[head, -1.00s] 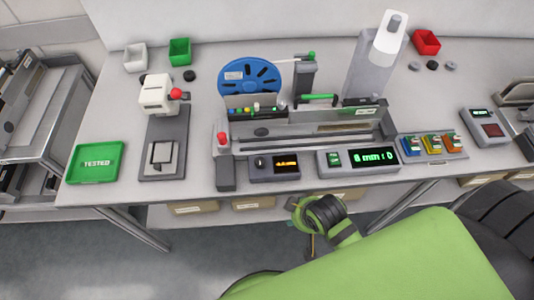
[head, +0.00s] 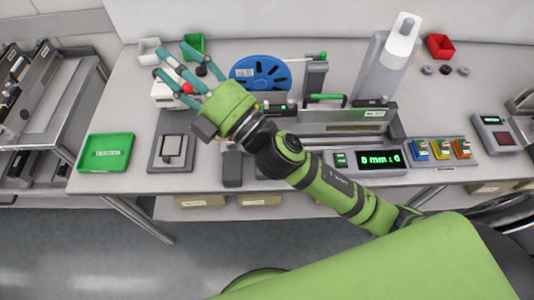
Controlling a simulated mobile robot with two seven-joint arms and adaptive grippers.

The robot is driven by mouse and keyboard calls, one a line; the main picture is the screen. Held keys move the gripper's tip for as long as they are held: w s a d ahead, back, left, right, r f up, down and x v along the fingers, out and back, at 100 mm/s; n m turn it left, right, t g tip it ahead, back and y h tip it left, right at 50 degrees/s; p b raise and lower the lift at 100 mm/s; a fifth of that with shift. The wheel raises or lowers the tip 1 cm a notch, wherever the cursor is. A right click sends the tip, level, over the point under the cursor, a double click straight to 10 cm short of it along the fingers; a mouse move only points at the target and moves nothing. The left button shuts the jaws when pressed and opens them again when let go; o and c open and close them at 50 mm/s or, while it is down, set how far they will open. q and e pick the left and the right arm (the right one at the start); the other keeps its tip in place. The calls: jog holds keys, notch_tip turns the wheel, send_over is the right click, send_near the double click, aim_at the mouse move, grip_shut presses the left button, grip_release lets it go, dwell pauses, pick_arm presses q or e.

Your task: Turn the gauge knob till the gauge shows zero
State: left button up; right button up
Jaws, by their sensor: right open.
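The long grey feeder fixture (head: 325,123) sits on the bench, with a green-lit display (head: 379,159) at its front that seems to read "8 mm : 6". The small knob and amber readout at the fixture's front left are hidden behind my right arm. My right gripper (head: 172,60) has its teal fingers spread open and empty. It appears in front of the white press head with a red ball (head: 187,88), at the back left of the bench; whether it touches cannot be told. My left gripper is not in view.
A green tray (head: 105,153) lies at the bench's left. A blue reel (head: 262,74) and a tall grey-white column (head: 386,60) stand behind the fixture. A red bin (head: 440,46) is at the back right. Coloured blocks (head: 440,149) sit at the right.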

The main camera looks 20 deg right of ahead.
jog(key=s+a+n+g+y, duration=0.9)
jog(key=n+g, duration=0.5)
jog(key=n, duration=0.3)
jog(key=s+a+f+n+g+h, duration=0.1)
jog(key=s+f+n+g+h, duration=0.3)
jog(key=f+n+g+h, duration=0.6)
jog(key=w+d+f+t+h, duration=0.4)
jog(key=d+f+h, duration=0.2)
jog(key=d+f, duration=0.5)
jog(key=w+d+f+h, duration=0.1)
jog(key=w+d+h, duration=0.1)
jog(key=d, duration=0.2)
jog(key=w+d+f+t+h, duration=0.1)
jog(key=w+d+h, duration=0.1)
jog(key=d, duration=0.2)
jog(key=w+d+f+h, duration=0.1)
jog(key=w+d+h, duration=0.1)
jog(key=d, duration=0.2)
jog(key=shift+w+d+n+t+h, duration=0.25)
jog(key=shift+d+n+t+h, duration=0.05)
jog(key=shift+d+t, duration=0.1)
jog(key=shift+d+f+p, duration=0.1)
jog(key=shift+f+p, duration=0.2)
jog(key=shift+f, duration=0.05)
notch_tip(320, 180, down, 5)
jog(key=shift+r+p, duration=0.1)
jog(key=shift+p, duration=0.9)
jog(key=shift+f, duration=0.75)
